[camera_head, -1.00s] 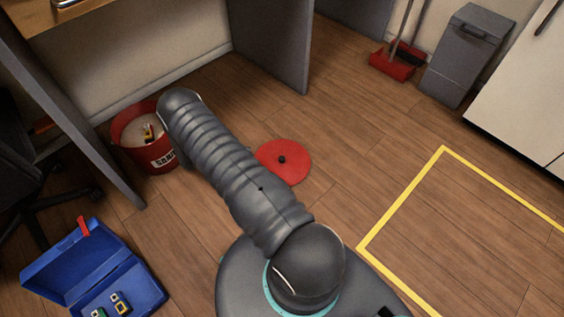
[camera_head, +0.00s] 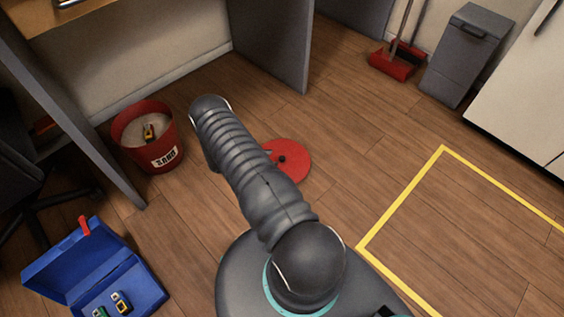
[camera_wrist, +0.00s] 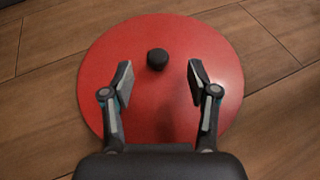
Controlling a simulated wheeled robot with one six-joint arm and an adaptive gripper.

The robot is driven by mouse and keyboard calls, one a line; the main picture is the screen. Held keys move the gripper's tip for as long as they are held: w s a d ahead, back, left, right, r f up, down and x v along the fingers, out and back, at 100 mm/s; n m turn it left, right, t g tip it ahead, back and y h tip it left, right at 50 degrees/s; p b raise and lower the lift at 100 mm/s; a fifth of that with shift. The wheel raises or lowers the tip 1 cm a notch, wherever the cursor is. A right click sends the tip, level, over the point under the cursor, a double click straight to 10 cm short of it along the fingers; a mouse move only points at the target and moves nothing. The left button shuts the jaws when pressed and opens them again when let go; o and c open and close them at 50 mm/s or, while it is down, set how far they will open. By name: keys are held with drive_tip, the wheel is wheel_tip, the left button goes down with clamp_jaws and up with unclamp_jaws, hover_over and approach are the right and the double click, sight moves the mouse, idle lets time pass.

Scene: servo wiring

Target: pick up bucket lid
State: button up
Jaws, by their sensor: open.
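The bucket lid (camera_head: 293,157) is a flat red disc with a small black knob, lying on the wooden floor. In the head view my arm covers its left part. In the wrist view the lid (camera_wrist: 160,30) fills the middle, and its black knob (camera_wrist: 157,59) sits between and slightly beyond my fingertips. My gripper (camera_wrist: 160,82) is open and empty above the lid. The red bucket (camera_head: 165,155) stands upright and open, with a small yellow and dark item (camera_head: 149,132) inside.
A blue toolbox (camera_head: 72,268) lies open at the lower left, near a black chair (camera_head: 20,180). A desk panel (camera_head: 75,120) stands beside the bucket. A grey bin (camera_head: 465,60) and red dustpan (camera_head: 390,65) are at the back right. Floor right of the lid is clear.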

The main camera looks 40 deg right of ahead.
sight(282, 158)
drive_tip(key=x, duration=0.4)
drive_tip(key=shift+w+d+f, duration=0.1)
drive_tip(key=shift+d+f, duration=0.1)
drive_tip(key=shift+f, duration=0.15)
drive_tip(key=shift+c, duration=0.2)
clamp_jaws()
